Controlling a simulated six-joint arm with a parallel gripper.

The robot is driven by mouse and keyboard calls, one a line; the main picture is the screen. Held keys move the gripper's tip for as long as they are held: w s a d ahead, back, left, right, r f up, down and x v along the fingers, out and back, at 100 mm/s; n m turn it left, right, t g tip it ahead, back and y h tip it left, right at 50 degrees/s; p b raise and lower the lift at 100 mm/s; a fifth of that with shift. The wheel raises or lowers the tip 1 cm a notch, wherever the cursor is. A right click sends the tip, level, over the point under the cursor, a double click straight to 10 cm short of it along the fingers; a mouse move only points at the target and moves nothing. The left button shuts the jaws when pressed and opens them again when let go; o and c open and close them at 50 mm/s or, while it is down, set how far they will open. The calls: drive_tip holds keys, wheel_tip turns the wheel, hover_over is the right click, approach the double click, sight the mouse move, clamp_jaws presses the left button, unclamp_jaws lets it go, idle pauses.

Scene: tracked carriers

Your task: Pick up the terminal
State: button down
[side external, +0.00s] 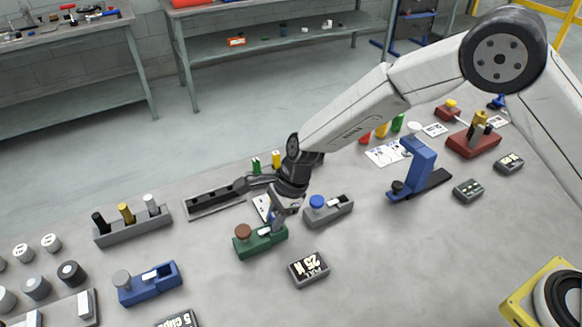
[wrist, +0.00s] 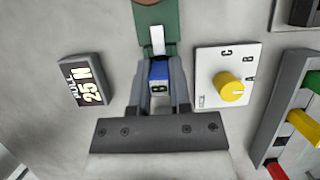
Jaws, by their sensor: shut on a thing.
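My gripper (wrist: 160,65) is shut on a small blue block (wrist: 158,72) with a dark mark on its pale face, which I take to be the terminal. A white tab (wrist: 157,41) extends from the block over the green carrier (wrist: 172,22); whether tab and block are one piece I cannot tell. In the side external view, my gripper (side external: 277,217) points down at the right end of the green carrier (side external: 262,246), which has a brown knob (side external: 243,231). The fingers mostly hide the block there. Whether it is clear of the carrier I cannot tell.
A grey carrier with a blue knob (side external: 317,202) stands close right of my gripper. A "PULL 25 N" block (side external: 308,269) lies in front. A blue carrier (side external: 150,284) is at front left. A white card with a yellow dial (wrist: 229,86) is near the fingers.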

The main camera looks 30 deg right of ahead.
sight(275, 214)
drive_tip(key=shift+r, duration=0.15)
drive_tip(key=shift+r, duration=0.5)
wheel_tip(275, 214, up, 2)
drive_tip(key=s+d+r, duration=0.6)
drive_tip(key=s+r, duration=0.3)
drive_tip(key=s, duration=0.3)
drive_tip(key=shift+s+d+r, duration=0.2)
drive_tip(key=shift+s+r, duration=0.05)
drive_tip(key=shift+r, duration=0.1)
drive_tip(key=shift+w, duration=0.1)
